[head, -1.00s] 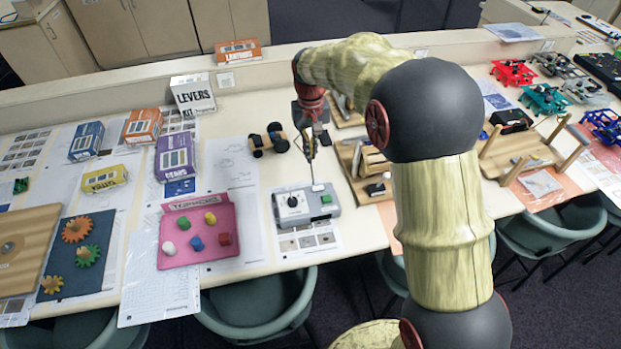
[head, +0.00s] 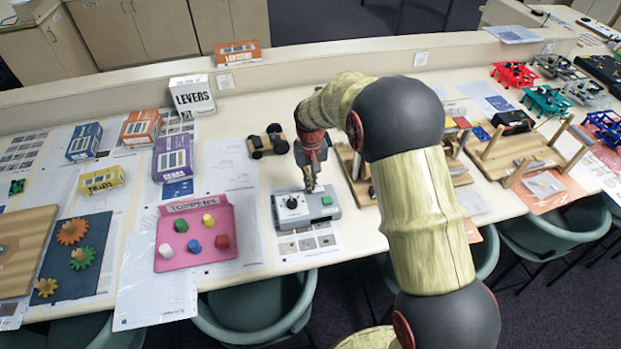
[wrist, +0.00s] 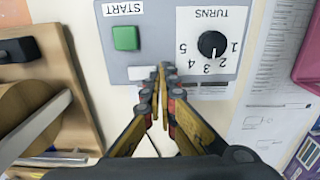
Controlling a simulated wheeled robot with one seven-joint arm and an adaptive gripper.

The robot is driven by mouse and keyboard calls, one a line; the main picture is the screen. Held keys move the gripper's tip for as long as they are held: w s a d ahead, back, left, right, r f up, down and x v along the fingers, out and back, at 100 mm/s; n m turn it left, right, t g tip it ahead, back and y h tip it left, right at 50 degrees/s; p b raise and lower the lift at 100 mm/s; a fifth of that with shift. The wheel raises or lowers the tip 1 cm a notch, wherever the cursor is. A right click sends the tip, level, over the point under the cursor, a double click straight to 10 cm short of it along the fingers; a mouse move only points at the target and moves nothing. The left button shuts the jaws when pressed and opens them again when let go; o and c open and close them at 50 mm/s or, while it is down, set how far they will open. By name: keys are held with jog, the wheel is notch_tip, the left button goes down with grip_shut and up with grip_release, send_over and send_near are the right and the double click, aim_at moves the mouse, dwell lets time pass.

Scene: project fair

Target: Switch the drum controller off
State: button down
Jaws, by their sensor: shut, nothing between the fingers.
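The drum controller (head: 331,211) is a grey box on the table, with a green START button (wrist: 125,37) and a black TURNS dial (wrist: 211,43) on top. In the wrist view a white switch (wrist: 140,73) sits near the box's edge, below the START button. In the head view my arm hides this switch. My gripper (wrist: 164,70) is shut and empty. Its fingertips are over the controller's edge, just right of the white switch in the wrist view; I cannot tell whether they touch it. The gripper also shows in the head view (head: 311,189).
A pink tray (head: 170,260) with coloured pegs lies left of the controller. A small wheeled car (head: 268,141) stands behind it. A wooden stand with a drum (wrist: 35,105) is close beside the controller. A printed sheet (head: 308,244) lies in front.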

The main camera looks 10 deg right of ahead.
dwell(0.3)
jog(key=shift+a+f, duration=0.15)
jog(key=shift+f, duration=0.4)
jog(key=shift+r, duration=0.15)
jog(key=shift+r+p, duration=0.7)
jog(key=shift+r, duration=0.05)
jog(key=shift+r+p, duration=0.4)
jog(key=shift+r, duration=0.1)
jog(key=a+r+p, duration=0.2)
jog(key=a+r, duration=0.1)
jog(key=r, duration=0.9)
jog(key=shift+r+p, duration=0.3)
jog(key=shift+p, duration=0.05)
jog(key=shift+w, duration=0.1)
